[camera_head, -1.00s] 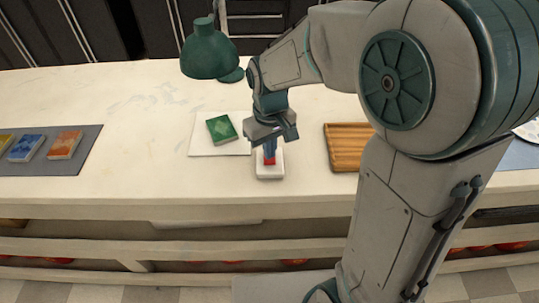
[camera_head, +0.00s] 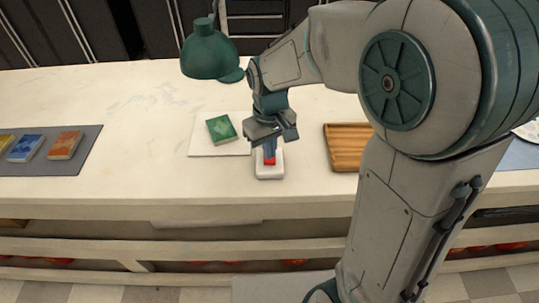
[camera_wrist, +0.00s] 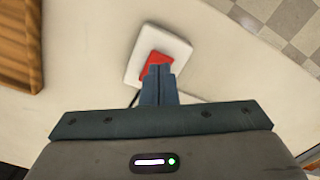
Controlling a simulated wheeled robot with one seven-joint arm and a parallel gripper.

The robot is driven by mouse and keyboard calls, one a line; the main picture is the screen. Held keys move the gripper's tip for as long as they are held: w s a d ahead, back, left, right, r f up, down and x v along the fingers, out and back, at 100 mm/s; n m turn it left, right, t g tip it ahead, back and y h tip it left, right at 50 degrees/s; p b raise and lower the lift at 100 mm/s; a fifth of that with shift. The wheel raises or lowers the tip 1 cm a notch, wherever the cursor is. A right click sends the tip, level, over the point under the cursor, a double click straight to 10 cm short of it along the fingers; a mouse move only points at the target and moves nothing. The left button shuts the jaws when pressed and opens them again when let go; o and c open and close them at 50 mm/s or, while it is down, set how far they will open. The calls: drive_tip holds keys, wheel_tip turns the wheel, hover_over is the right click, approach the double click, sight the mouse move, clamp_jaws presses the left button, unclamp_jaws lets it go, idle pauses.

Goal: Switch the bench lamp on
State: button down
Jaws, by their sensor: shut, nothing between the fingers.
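The bench lamp (camera_head: 207,54) has a dark green shade and stands at the back of the bench; I see no glow from it. A white switch box (camera_head: 270,172) with a red button (camera_head: 269,160) sits near the bench's front edge. My gripper (camera_head: 269,150) is shut and empty, pointing down at the red button. In the wrist view the fingertips (camera_wrist: 158,72) overlap the red button (camera_wrist: 152,62) on the white box (camera_wrist: 176,48). I cannot tell whether they touch it. The fingers hide part of the button.
A green soap bar (camera_head: 221,129) lies on a white sheet (camera_head: 203,148) left of my gripper. A wooden board (camera_head: 345,148) lies to the right. A grey mat (camera_head: 85,158) with coloured bars is at far left. The bench between is clear.

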sight(270, 161)
drive_tip(key=shift+f+b, duration=0.75)
drive_tip(key=shift+f, duration=0.2)
idle(0.7)
drive_tip(key=shift+r, duration=0.15)
wheel_tip(270, 161, up, 7)
drive_tip(key=p, duration=0.5)
drive_tip(key=shift+p, duration=0.3)
idle(0.3)
drive_tip(key=s+d+r+m+t, duration=0.1)
drive_tip(key=s+d+r+m, duration=0.1)
drive_tip(key=s+d, duration=0.4)
drive_tip(key=s+d+r+m+t, duration=0.2)
drive_tip(key=s+d+r+m, duration=0.1)
drive_tip(key=s+d, duration=0.3)
drive_tip(key=shift+s+r+m, duration=0.25)
drive_tip(key=shift+s+m, duration=0.05)
drive_tip(key=shift+s, duration=0.1)
